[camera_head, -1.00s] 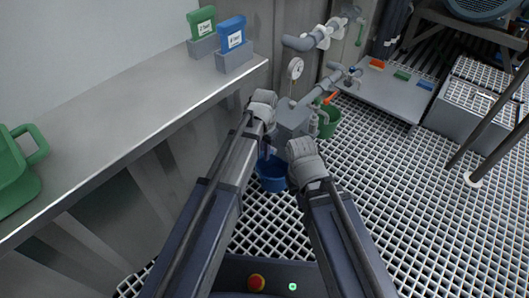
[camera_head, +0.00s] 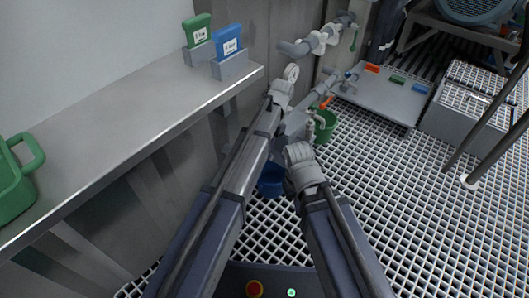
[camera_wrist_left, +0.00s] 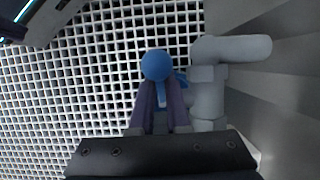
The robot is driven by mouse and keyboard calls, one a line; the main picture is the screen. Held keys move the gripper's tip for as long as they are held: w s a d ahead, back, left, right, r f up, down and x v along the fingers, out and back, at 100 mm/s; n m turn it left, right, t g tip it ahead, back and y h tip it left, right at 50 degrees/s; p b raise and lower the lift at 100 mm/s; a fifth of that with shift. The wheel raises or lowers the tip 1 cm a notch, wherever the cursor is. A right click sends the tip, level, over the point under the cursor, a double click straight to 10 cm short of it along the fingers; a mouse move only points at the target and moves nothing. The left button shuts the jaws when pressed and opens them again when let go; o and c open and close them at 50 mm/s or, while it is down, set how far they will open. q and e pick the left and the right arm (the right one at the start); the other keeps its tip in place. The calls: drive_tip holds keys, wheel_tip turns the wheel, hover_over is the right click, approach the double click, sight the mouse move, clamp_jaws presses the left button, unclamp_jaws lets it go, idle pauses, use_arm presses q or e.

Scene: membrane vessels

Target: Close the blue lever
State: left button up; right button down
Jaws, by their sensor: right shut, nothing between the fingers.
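In the left wrist view, a blue lever (camera_wrist_left: 156,66) with a round knob shows beside a grey pipe fitting. My left gripper (camera_wrist_left: 160,92) has its two dark purple fingers on either side of the blue stem below the knob. I cannot tell whether they press on it. In the head view the left fingers and the lever are hidden by my left arm. My right gripper (camera_head: 290,160) is shut and empty, above and right of a blue bucket; its fingertips hardly show.
The blue bucket (camera_head: 271,181) and a green bucket (camera_head: 325,127) stand on the grating. A grey counter (camera_head: 120,125) lies left. The grating at right is mostly clear.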

use_arm(q)
drive_tip(key=o, duration=0.4)
drive_tip(key=p+v, duration=0.7)
drive_tip(key=shift+w+d+r, duration=0.1)
drive_tip(key=shift+w+r, duration=0.1)
drive_tip(key=shift+r, duration=0.2)
